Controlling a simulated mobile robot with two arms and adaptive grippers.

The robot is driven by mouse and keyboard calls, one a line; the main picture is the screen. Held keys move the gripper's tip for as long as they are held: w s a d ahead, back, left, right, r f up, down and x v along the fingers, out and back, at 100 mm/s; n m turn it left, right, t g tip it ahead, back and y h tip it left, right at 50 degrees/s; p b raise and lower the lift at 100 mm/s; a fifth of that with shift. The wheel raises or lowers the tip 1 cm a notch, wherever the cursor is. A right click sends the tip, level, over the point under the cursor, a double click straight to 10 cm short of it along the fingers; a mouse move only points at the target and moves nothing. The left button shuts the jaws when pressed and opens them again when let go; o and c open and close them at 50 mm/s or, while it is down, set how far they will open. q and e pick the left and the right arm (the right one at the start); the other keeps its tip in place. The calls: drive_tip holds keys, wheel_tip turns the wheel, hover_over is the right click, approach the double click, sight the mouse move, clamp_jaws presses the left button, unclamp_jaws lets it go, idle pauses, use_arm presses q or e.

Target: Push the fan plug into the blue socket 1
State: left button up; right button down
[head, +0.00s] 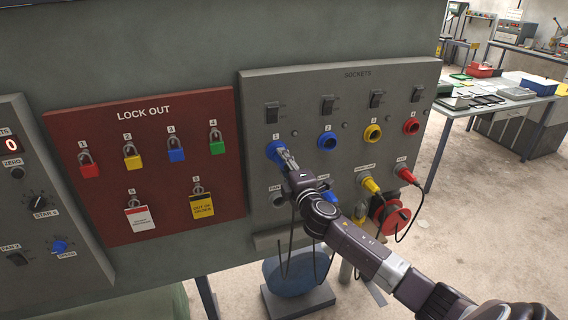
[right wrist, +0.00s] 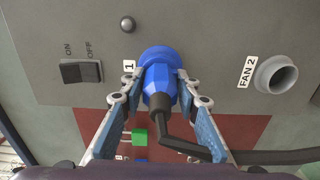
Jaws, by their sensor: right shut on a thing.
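Blue socket 1 (head: 271,150) is at the left end of the upper row on the grey sockets panel; its ring (right wrist: 154,55) also shows in the right wrist view. My right gripper (head: 287,158) is at this socket. In the right wrist view its two fingers (right wrist: 159,82) are shut on the sides of the blue fan plug (right wrist: 157,101). The plug is lined up with socket 1 and its front meets the ring; how deep it sits cannot be told. A dark cable leaves the plug's back. In the head view the gripper mostly hides the plug. My left gripper is out of view.
Blue socket 2 (head: 327,141), yellow socket 3 (head: 372,133) and red socket 4 (head: 411,127) are to the right. A grey FAN 2 holder (right wrist: 277,77) is empty. Yellow (head: 371,185) and red (head: 406,175) plugs sit lower right. Cables hang below. The lock-out board (head: 148,215) is left.

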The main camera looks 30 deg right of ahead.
drive_tip(key=c, duration=1.4)
unclamp_jaws()
drive_tip(key=shift+s, duration=0.1)
drive_tip(key=shift+s+f, duration=0.1)
drive_tip(key=shift+s, duration=0.1)
drive_tip(key=v, duration=1.1)
drive_tip(key=shift+s, duration=0.25)
